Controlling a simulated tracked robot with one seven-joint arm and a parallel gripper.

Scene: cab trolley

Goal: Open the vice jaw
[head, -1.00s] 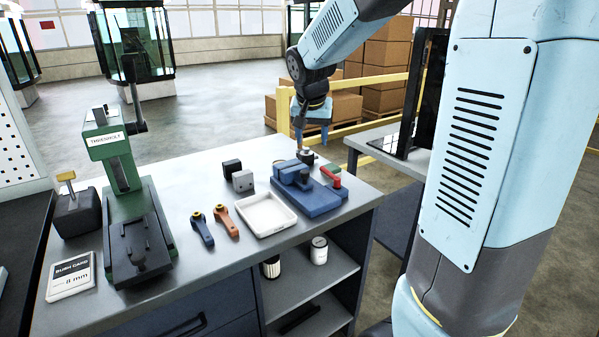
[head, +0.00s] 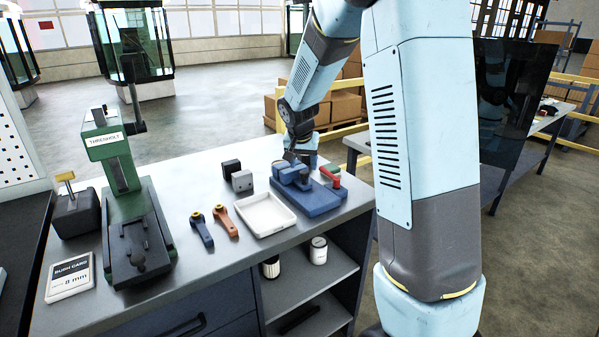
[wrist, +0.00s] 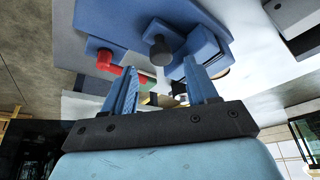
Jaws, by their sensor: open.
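The blue vice (head: 318,203) sits on the right part of the bench, with a red handle (head: 329,177) on its right side. My gripper (head: 300,158) is low behind the vice at the bench's far edge, and its fingers are hard to make out there. In the wrist view my gripper (wrist: 160,68) is open and empty, with one blue finger on each side. The vice's blue body (wrist: 135,20) fills the top there. A dark round knob (wrist: 160,48) on the vice shows between and just past the fingertips; I cannot tell whether they touch it. The red handle (wrist: 108,62) is left of the fingers.
A white tray (head: 267,228), two small blocks (head: 242,181) and blue and orange levers (head: 226,222) lie left of the vice. A green press (head: 120,175) stands further left. A dark panel (head: 512,90) stands right of my arm.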

